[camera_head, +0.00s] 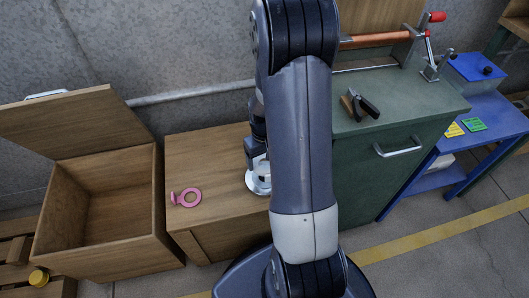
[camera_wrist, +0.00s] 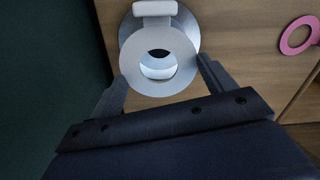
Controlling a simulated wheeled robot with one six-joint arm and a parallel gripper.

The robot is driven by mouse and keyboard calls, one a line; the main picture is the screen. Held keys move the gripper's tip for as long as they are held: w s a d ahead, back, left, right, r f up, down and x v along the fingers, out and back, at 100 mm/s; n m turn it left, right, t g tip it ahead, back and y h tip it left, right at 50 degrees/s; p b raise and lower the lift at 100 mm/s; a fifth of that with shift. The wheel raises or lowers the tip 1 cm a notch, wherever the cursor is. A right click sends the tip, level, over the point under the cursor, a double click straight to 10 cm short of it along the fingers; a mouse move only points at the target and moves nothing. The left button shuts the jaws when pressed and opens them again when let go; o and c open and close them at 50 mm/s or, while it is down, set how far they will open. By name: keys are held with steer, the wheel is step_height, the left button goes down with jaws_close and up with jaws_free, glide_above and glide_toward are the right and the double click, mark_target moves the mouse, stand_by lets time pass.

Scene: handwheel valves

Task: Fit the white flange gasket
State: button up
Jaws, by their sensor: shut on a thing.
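The white flange gasket (camera_wrist: 160,34) is a flat pale ring with a raised tab at its top in the wrist view. My gripper (camera_wrist: 162,70) is shut on it, one finger at each side of the ring. A round metal flange (camera_wrist: 189,22) shows behind the gasket, and its rim sticks out at the upper right. A bright round surface shows through the gasket's hole. I cannot tell whether gasket and flange touch. In the head view, my arm hides most of my gripper (camera_head: 257,163), above a pale disc on the wooden cabinet.
A pink tabbed ring (camera_head: 187,198) lies on the wooden cabinet (camera_head: 215,150), left of my gripper. An open wooden box (camera_head: 104,259) stands further left. A green cabinet (camera_head: 410,120) with a black clamp-like tool (camera_head: 358,105) stands at right. A blue table (camera_head: 490,112) is beyond it.

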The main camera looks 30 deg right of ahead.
mark_target(264, 163)
stand_by(0.3)
steer(key=shift+f+b, duration=2.25)
steer(key=shift+f, duration=0.7)
steer(key=shift+f+b, duration=0.45)
steer(key=shift+f, duration=0.1)
steer(key=o, duration=1)
steer(key=shift+c, duration=0.2)
steer(key=shift+r, duration=0.1)
steer(key=shift+r+p, duration=2.05)
steer(key=shift+r, duration=0.4)
